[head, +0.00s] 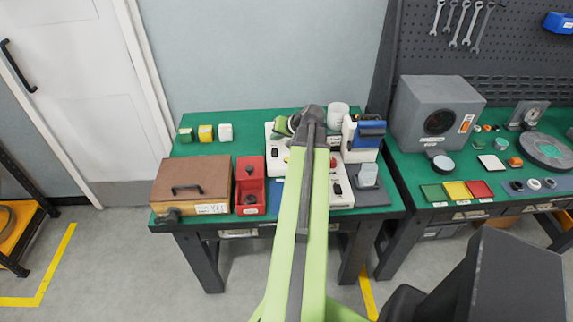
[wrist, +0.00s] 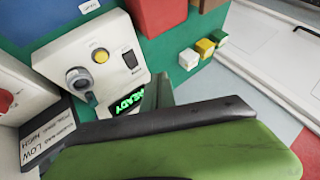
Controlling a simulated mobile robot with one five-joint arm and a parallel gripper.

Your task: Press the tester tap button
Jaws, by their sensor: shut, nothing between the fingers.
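The tester is a white box (wrist: 60,40) on the green table; in the head view its panel (head: 340,187) is partly hidden behind my arm. In the wrist view a yellow button (wrist: 99,55) in a grey collar sits on its face, between a black rocker switch (wrist: 130,61) and a round knob (wrist: 78,80). The small label above the button is hard to read. A green-lit display (wrist: 127,101) reads READY. My gripper (head: 284,126) is shut and empty, over the tester's back left part. In the wrist view its green and black body fills the bottom, apart from the button.
A red box (head: 250,184) and a brown case (head: 193,184) stand left of the tester. Small blocks (head: 205,133) lie behind them. A blue and white device (head: 363,137) stands to the right. Bare green table shows between the blocks and the tester.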

